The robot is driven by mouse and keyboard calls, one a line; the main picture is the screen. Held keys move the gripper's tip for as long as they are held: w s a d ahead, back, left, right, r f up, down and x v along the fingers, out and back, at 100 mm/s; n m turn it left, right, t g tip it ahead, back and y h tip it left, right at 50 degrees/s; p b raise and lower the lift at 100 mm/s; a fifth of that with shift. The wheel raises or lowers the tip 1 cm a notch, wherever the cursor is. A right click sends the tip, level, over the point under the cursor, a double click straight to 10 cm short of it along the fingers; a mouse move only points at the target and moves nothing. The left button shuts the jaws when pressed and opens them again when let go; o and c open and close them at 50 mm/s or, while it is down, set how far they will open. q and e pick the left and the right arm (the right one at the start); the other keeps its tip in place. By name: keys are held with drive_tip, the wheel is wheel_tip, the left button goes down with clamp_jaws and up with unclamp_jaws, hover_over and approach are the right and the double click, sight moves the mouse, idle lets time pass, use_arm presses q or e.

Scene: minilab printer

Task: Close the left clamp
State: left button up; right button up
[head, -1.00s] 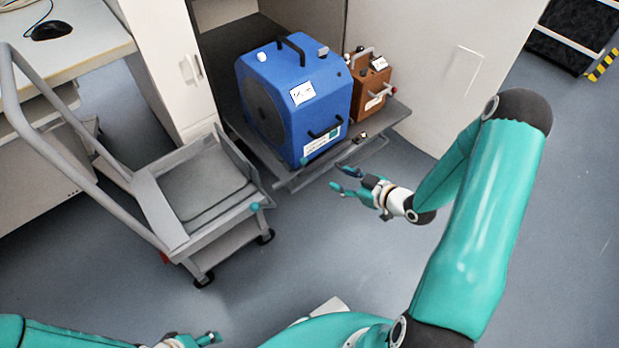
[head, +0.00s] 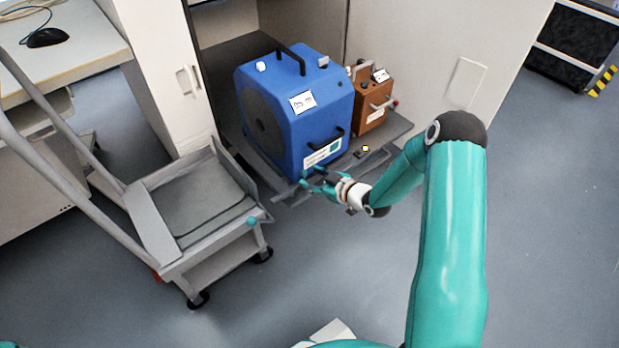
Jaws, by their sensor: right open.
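A blue boxy machine (head: 318,120) with black handles stands on a grey sliding platform (head: 395,130) in front of the open cabinet. My right gripper (head: 308,180) is open at the platform's front edge, just below the machine's lower front corner. Its fingers overlap that edge in the picture, and I cannot tell whether they touch anything. I cannot clearly make out a left clamp; the gripper covers part of the edge there. My left gripper is out of view.
A brown box (head: 372,100) stands on the platform right of the blue machine. A grey cart (head: 205,200) with a tall handle stands on the left, close to the platform. A desk (head: 85,50) is at the upper left. The floor at right is clear.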

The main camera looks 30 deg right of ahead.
drive_tip(key=shift+x, duration=1.25)
clamp_jaws()
